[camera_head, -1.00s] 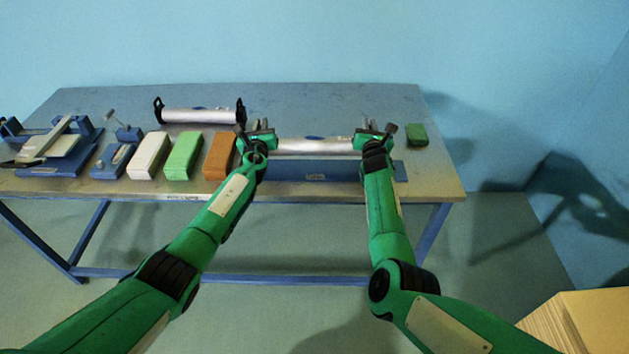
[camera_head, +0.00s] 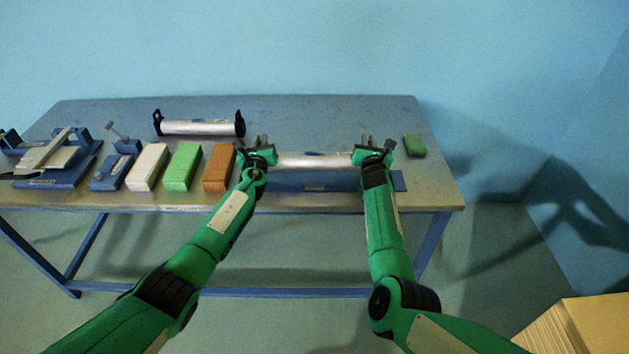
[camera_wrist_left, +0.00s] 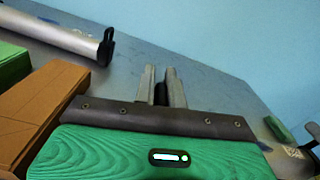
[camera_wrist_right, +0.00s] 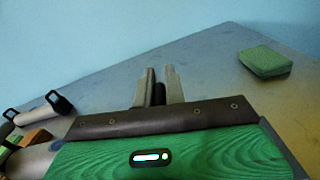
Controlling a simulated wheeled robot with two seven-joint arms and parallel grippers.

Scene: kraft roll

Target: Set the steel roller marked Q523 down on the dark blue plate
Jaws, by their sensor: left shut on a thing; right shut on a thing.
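A steel roller (camera_head: 313,161) spans level between my two grippers, with a small blue mark on top; I cannot read its lettering. My left gripper (camera_head: 256,143) is shut at its left end and my right gripper (camera_head: 373,144) at its right end. The fingers also show closed in the left wrist view (camera_wrist_left: 162,88) and the right wrist view (camera_wrist_right: 159,88), where the held ends are mostly hidden. The dark blue plate (camera_head: 315,182) lies at the table's front, just below the roller in the picture. I cannot tell whether they touch.
A second roller (camera_head: 198,128) sits between black end brackets at the back. Orange (camera_head: 218,168), green (camera_head: 182,167) and white (camera_head: 147,167) blocks stand left of my left gripper. Blue fixtures (camera_head: 118,165) are farther left. A small green block (camera_head: 415,145) lies at right.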

